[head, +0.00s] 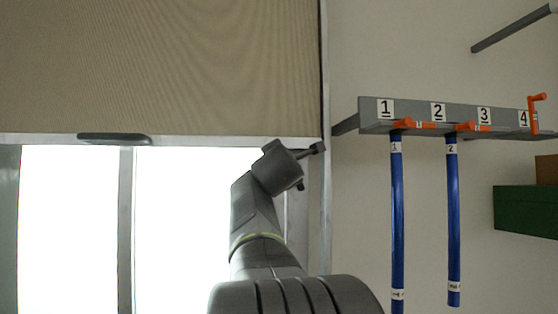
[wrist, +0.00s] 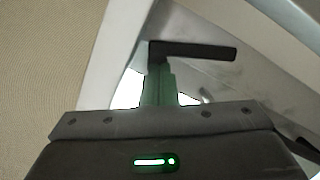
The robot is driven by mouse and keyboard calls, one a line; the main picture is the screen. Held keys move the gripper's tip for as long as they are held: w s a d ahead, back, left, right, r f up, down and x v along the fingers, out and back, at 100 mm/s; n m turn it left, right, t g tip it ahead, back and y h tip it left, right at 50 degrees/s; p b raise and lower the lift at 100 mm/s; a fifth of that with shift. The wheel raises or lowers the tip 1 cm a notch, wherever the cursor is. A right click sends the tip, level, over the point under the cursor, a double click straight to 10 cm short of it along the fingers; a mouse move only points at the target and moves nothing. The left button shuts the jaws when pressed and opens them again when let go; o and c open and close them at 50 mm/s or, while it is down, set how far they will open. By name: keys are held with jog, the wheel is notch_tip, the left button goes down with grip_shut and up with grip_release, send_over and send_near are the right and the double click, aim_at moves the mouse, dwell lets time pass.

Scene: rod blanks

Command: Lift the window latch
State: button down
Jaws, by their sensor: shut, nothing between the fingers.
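The window latch is a short dark handle (wrist: 205,51) in the wrist view. It points right and a little down from its pivot on the pale metal frame. In the head view a dark bar, which looks like this latch (head: 318,148), sits at the right window post, just past my gripper (head: 299,154). In the wrist view my gripper (wrist: 159,72) is shut and empty, its fingers tinted green. Its tips lie right below the pivot end of the handle. I cannot tell whether they touch it. The gripper body hides part of the frame below.
A beige blind (head: 160,65) covers the upper window, with a dark pull (head: 115,139) on its bottom bar. To the right, a grey rack (head: 455,115) holds blue rods (head: 397,220) on orange hooks. A green box (head: 525,210) stands at the far right.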

jog(key=shift+w+d+r+m+p, duration=0.1)
jog(key=shift+d+r+m+p, duration=0.3)
jog(key=shift+m+p, duration=0.3)
jog(key=shift+f, duration=0.2)
